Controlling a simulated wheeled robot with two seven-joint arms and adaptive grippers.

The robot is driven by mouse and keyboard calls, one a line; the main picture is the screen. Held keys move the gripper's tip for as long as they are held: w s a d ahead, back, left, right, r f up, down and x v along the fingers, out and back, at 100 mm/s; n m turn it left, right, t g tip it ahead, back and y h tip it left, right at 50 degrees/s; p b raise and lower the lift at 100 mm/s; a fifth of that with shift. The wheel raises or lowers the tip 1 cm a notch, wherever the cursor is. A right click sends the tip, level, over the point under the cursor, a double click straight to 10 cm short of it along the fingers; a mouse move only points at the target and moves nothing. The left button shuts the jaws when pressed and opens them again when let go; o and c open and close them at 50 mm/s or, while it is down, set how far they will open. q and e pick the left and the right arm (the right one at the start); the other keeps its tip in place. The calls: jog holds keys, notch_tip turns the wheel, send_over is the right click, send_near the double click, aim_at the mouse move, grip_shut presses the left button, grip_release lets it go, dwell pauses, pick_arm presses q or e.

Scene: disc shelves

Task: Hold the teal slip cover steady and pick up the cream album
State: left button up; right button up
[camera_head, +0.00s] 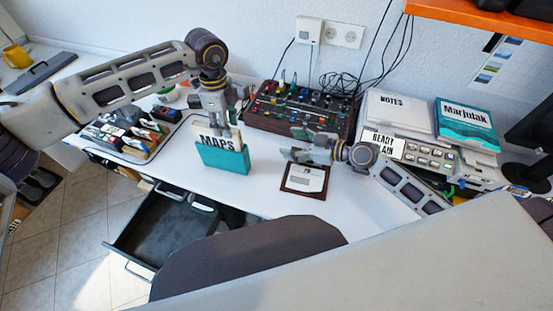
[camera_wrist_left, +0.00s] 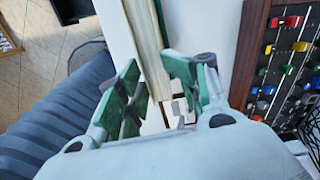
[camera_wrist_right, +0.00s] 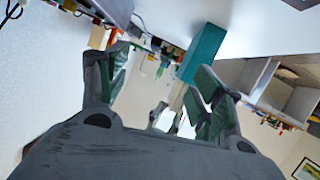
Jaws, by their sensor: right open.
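The cream album (camera_head: 204,134), lettered MAPS, stands upright in the teal slip cover (camera_head: 224,158), its upper part showing above the cover. My left gripper (camera_head: 216,112) is over the album's top from above. In the right wrist view the slip cover (camera_wrist_right: 203,50) shows beyond the right finger.
A framed card (camera_head: 305,179) lies under my right gripper. A mixer (camera_head: 300,108) stands behind. Sorted discs (camera_head: 125,135) stand at left. An open drawer (camera_head: 175,230) and a chair back (camera_head: 250,255) are in front. Binders and boxes (camera_head: 400,110) fill the right.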

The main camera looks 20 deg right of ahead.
aim_at(248, 160)
jog(key=s+a+f+g+y, duration=0.1)
jog(key=s+a+f+g, duration=0.1)
jog(key=a, duration=0.4)
jog(key=shift+s+a+f+g, duration=0.3)
jog(key=shift+s, duration=0.05)
jog(key=shift+y, duration=0.3)
jog(key=shift+x, duration=6.9)
jog(key=shift+w+d, duration=0.1)
